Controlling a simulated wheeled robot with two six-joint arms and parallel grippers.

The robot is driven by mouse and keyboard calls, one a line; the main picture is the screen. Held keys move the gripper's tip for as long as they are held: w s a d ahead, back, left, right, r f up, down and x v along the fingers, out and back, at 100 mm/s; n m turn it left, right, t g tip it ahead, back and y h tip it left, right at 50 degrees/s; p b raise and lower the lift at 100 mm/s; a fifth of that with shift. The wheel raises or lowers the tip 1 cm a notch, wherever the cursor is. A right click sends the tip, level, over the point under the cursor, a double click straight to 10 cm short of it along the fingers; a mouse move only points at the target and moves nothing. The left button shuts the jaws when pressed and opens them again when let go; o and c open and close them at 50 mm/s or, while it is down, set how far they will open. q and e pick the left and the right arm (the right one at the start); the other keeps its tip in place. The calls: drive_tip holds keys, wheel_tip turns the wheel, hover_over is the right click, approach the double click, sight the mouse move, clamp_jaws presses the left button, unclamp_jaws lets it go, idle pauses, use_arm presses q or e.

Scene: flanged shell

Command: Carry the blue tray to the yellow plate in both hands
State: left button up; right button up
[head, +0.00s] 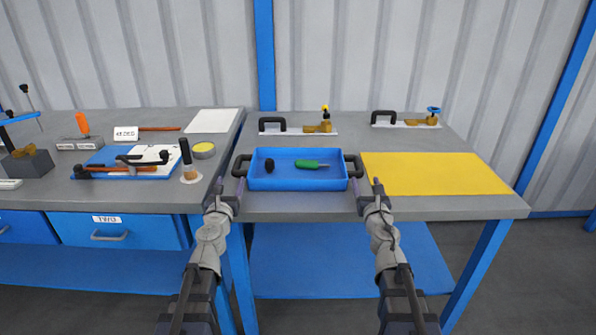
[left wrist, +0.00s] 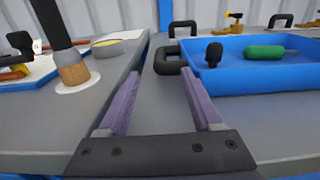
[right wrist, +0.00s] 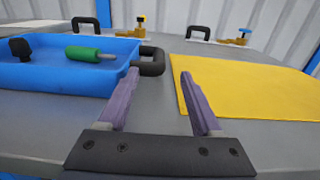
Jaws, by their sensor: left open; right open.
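The blue tray (head: 296,184) sits on the grey table, with a black handle at its left end (head: 240,166) and another at its right end (head: 354,165). A black knob (head: 269,165) and a green-handled tool (head: 311,164) lie in it. The yellow plate (head: 436,174) lies flat to the right of the tray. My left gripper (left wrist: 161,85) is open and empty, just in front of the left handle (left wrist: 173,61). My right gripper (right wrist: 159,82) is open and empty, just in front of the right handle (right wrist: 152,62). Neither visibly holds a handle.
Behind the tray stand two fixtures with black handles, one on a white base (head: 298,131) and one further right (head: 405,123). On the left bench, a black-handled tool (head: 187,162) stands upright near the tray, with a yellow-topped tin (head: 203,150) behind it.

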sight(236, 163)
use_arm(q)
drive_tip(key=w, duration=1.1)
drive_tip(key=shift+w, duration=0.4)
use_arm(e)
drive_tip(key=w, duration=1.1)
drive_tip(key=shift+w, duration=0.4)
use_arm(q)
drive_tip(key=c, duration=1)
use_arm(e)
drive_tip(key=c, duration=1)
use_arm(q)
clamp_jaws()
use_arm(e)
clamp_jaws()
use_arm(q)
drive_tip(key=shift+a, duration=0.1)
use_arm(e)
drive_tip(key=shift+s+a, duration=0.1)
